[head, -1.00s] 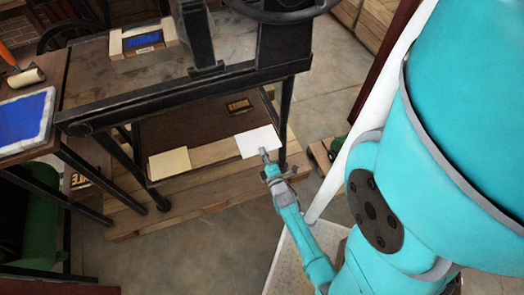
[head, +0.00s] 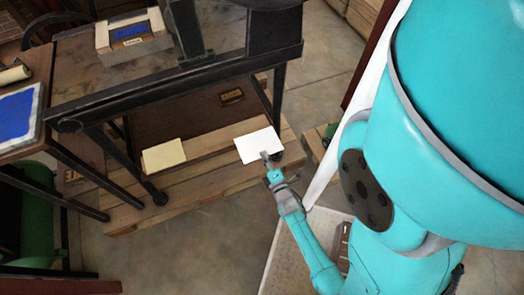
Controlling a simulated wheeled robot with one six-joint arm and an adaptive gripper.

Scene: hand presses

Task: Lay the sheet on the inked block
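The white sheet (head: 256,146) is at the tips of my gripper (head: 267,159), in front of the press's lower shelf. My gripper appears shut on the sheet's near edge; the fingers are small and partly hard to make out. The inked block (head: 129,33), with a blue face in a pale frame, lies on the press bed (head: 78,66) at the upper left, well apart from the sheet. The sheet is lower and to the right of the block.
The dark press frame (head: 180,83) and its upright (head: 186,25) stand between my gripper and the block. A pale paper stack (head: 163,155) lies on the lower boards. A blue ink slab (head: 15,117) and roller (head: 14,74) are at the left.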

